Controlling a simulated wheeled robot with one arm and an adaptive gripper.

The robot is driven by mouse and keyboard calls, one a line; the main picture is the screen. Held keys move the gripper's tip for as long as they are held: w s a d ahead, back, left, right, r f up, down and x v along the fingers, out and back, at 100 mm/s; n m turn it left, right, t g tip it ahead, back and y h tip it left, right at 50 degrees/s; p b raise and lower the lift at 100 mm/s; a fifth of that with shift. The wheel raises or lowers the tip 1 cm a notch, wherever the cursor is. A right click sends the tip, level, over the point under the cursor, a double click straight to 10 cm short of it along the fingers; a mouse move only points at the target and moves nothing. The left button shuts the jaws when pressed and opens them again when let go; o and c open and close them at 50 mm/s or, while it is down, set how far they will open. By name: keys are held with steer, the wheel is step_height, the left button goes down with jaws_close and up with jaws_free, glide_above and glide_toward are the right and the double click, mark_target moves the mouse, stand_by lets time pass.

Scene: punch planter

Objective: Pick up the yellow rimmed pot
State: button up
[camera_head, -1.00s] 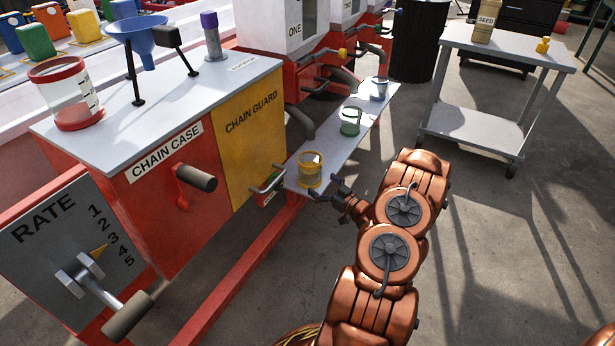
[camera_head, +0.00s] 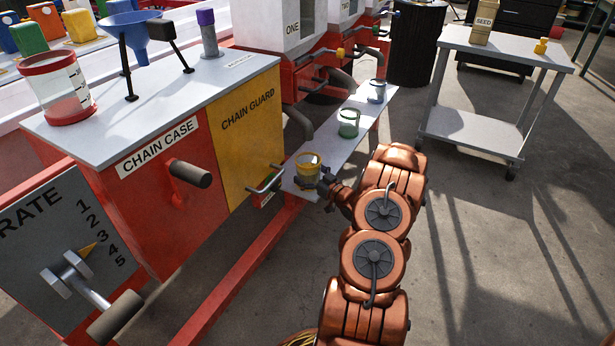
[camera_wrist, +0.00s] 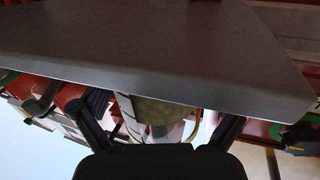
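The yellow rimmed pot (camera_head: 308,168) is a clear cup with a yellow rim, standing upright on the near end of the narrow grey shelf (camera_head: 340,150). My gripper (camera_head: 321,184) is at its right, near side, low by the shelf. In the wrist view, which looks upside down, the pot (camera_wrist: 160,113) lies between the two spread fingers of my gripper (camera_wrist: 156,115). A gap shows beside each finger, so the gripper looks open around the pot. Part of the pot is hidden behind the gripper body.
A grey cart (camera_head: 480,130) stands at the right, with open floor between.

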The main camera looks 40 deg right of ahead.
mark_target(316, 169)
steer(key=c, duration=1.3)
steer(key=shift+o, duration=0.2)
steer(key=shift+r, duration=0.15)
steer(key=shift+r, duration=0.3)
steer(key=r+p, duration=0.1)
steer(key=s+r+p, duration=0.1)
steer(key=r, duration=0.1)
steer(key=shift+r, duration=0.15)
steer(key=s+a+p, duration=0.3)
steer(key=s+p, duration=0.1)
steer(key=s, duration=1)
steer(key=shift+s+a+r, duration=0.3)
steer(key=shift+a+r, duration=0.05)
steer(key=shift+r, duration=0.1)
